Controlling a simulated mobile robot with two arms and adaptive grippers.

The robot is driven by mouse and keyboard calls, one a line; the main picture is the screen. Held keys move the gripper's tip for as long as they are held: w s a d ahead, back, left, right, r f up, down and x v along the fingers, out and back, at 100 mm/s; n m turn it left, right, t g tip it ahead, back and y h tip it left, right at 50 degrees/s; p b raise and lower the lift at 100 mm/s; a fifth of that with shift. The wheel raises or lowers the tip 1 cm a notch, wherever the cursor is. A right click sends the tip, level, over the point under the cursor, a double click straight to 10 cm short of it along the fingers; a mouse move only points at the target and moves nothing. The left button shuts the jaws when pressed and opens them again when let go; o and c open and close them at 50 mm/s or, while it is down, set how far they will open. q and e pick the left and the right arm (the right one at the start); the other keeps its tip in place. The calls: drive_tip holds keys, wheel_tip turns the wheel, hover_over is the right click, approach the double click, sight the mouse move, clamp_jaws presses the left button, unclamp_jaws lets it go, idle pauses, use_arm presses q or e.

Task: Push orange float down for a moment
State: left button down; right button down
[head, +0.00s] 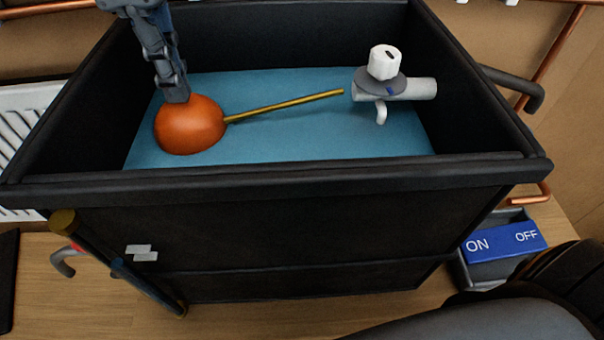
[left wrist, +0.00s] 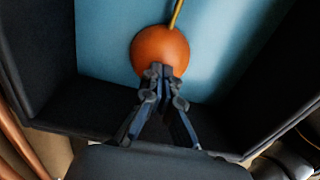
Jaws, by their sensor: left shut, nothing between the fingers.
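The orange float (head: 190,127) is a ball in the left part of a black open tank (head: 270,180) with blue water or a blue floor inside. A thin brass rod (head: 285,105) runs from the float toward a white and grey valve (head: 384,75) at the right. My left gripper (head: 177,99) is shut and points down, its tips at the top of the float and seemingly touching it. In the left wrist view the float (left wrist: 160,50) lies right at the tips of the shut gripper (left wrist: 158,70). My right gripper is not in view.
The tank's tall black walls surround the float. A blue ON/OFF rocker switch (head: 503,242) sits at the right, outside the tank. A white radiator (head: 18,120) and copper pipes (head: 550,60) stand around it. A dark rod with a brass end (head: 64,222) leans by the tank's front.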

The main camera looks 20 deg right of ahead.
use_arm(q)
drive_tip(key=shift+f+b, duration=0.35)
drive_tip(key=shift+f, duration=0.5)
drive_tip(key=shift+f+b, duration=0.55)
drive_tip(key=shift+b, duration=0.05)
idle(1.3)
wheel_tip(320, 180, up, 4)
drive_tip(key=p, duration=0.3)
drive_tip(key=shift+f, duration=0.15)
drive_tip(key=shift+r+p, duration=0.4)
drive_tip(key=shift+r, duration=0.05)
drive_tip(key=shift+r+p, duration=1.85)
drive_tip(key=shift+r, duration=0.4)
